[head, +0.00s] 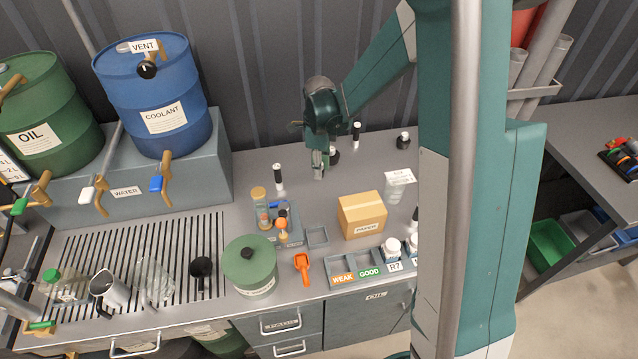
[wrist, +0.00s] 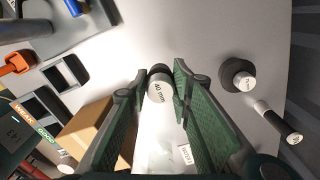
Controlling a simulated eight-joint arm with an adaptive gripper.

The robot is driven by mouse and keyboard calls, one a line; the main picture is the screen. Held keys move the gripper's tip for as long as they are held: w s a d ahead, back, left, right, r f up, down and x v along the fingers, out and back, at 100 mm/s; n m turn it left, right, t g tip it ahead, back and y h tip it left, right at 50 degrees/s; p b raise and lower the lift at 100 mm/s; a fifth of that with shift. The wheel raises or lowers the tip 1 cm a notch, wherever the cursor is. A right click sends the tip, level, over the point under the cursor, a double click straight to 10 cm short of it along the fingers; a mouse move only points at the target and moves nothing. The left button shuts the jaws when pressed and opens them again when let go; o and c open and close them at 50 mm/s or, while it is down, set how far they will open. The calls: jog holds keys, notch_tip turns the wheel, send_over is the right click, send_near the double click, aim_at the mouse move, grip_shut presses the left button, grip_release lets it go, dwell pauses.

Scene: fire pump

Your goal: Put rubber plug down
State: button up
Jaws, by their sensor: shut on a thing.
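My gripper (wrist: 160,82) is shut on a small rubber plug (wrist: 159,90). The plug has a white face marked "40 mm" and a dark part behind it, between the two green fingertips. In the head view my gripper (head: 319,172) points down over the back middle of the grey bench. There the plug is too small to make out, and I cannot tell whether it touches the bench.
A larger black plug with a white top (wrist: 238,75) and a black-and-white cylinder (wrist: 278,122) stand to the right in the wrist view. A cardboard box (head: 362,215) stands in front of my gripper. A black-and-white bottle (head: 279,177) is left. Bare bench lies between.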

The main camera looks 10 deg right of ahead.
jog(key=shift+f, duration=1.7)
jog(key=shift+f, duration=0.1)
jog(key=shift+f, duration=1.75)
jog(key=shift+f, duration=0.15)
jog(key=o, duration=1)
jog(key=shift+c, duration=0.2)
jog(key=shift+r, duration=6.15)
